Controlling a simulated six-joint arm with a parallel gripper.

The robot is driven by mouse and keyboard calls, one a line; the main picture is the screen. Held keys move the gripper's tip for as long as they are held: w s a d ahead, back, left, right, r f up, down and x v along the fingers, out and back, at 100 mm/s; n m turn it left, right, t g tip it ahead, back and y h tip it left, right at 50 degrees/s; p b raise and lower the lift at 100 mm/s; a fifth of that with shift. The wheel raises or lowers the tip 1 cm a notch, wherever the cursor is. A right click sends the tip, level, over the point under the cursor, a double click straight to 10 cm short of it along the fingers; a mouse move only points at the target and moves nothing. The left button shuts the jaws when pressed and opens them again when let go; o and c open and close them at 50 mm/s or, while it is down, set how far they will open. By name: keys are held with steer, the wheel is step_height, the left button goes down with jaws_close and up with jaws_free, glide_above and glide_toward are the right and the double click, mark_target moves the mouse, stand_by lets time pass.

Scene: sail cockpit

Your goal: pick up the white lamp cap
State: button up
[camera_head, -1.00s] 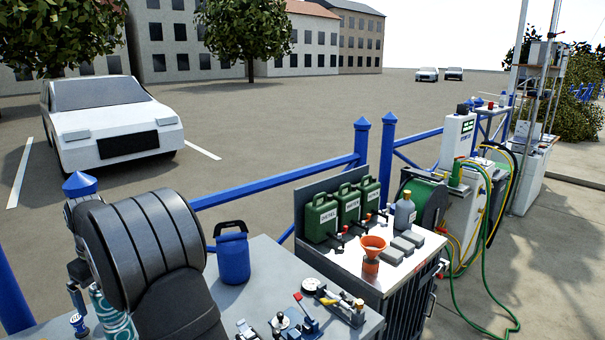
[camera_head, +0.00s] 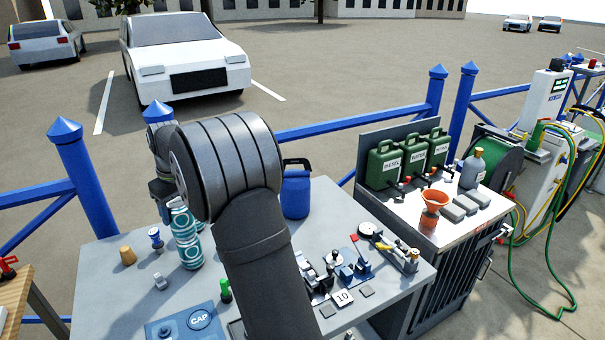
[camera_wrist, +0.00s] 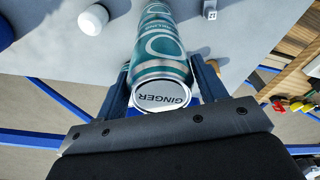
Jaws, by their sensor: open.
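A small white rounded cap (camera_wrist: 93,18), which looks like the lamp cap, sits on the grey table at the upper left of the wrist view. In the head view I cannot make it out; my arm covers part of the table. My gripper (camera_wrist: 162,66) is open. Its fingers show on either side of a teal and white can with GINGER on its lid (camera_wrist: 162,97); whether they touch it I cannot tell. The cap is beyond the left finger, apart from it. The can (camera_head: 185,238) stands upright on the table, left of my arm in the head view.
A blue jug (camera_head: 296,193) stands right of my arm. A cork (camera_head: 127,256), a blue-and-white small item (camera_head: 156,238) and a blue CAP tray (camera_head: 165,332) lie on the left part of the table (camera_head: 110,290). Tools crowd its right part. A blue railing (camera_head: 340,126) runs behind.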

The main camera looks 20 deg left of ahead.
step_height(320, 180, up, 12)
steer(key=shift+r, duration=0.1)
steer(key=w+d+n+h, duration=0.1)
steer(key=w+d+n, duration=0.4)
steer(key=w, duration=0.5)
steer(key=f, duration=0.7)
steer(key=d+f, duration=0.1)
steer(key=f, duration=1.5)
steer(key=shift+d+f, duration=0.15)
steer(key=shift+d, duration=0.1)
steer(key=shift+d+f, duration=0.2)
steer(key=shift+f, duration=1.3)
steer(key=shift+d+f, duration=0.15)
steer(key=shift+f, duration=1.35)
steer(key=shift+c, duration=0.3)
steer(key=c, duration=1)
